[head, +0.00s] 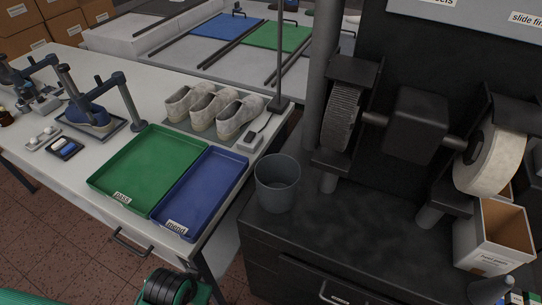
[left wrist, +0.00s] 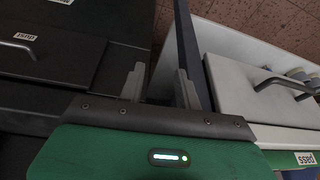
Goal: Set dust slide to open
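In the left wrist view my left gripper (left wrist: 160,88) is open, with its two grey fingers apart and nothing between them. It is over the gap between a dark cabinet and a white table. A dark front with a bar handle (left wrist: 17,46) and a small label that seems to read "dust" (left wrist: 25,37) lies left of the fingers, apart from them. In the head view a similar handle (head: 333,294) shows on the dark cabinet's front at the bottom. I cannot tell how far the dust slide stands out. My right gripper is not in view.
The dark bench (head: 330,245) carries a grey bin (head: 278,183), grinding wheels (head: 490,160) and a cardboard box (head: 500,240). The white table (head: 150,90) holds a green tray (head: 145,170), a blue tray (head: 205,190) and shoes (head: 212,107). A table drawer handle (left wrist: 285,82) is right of my fingers.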

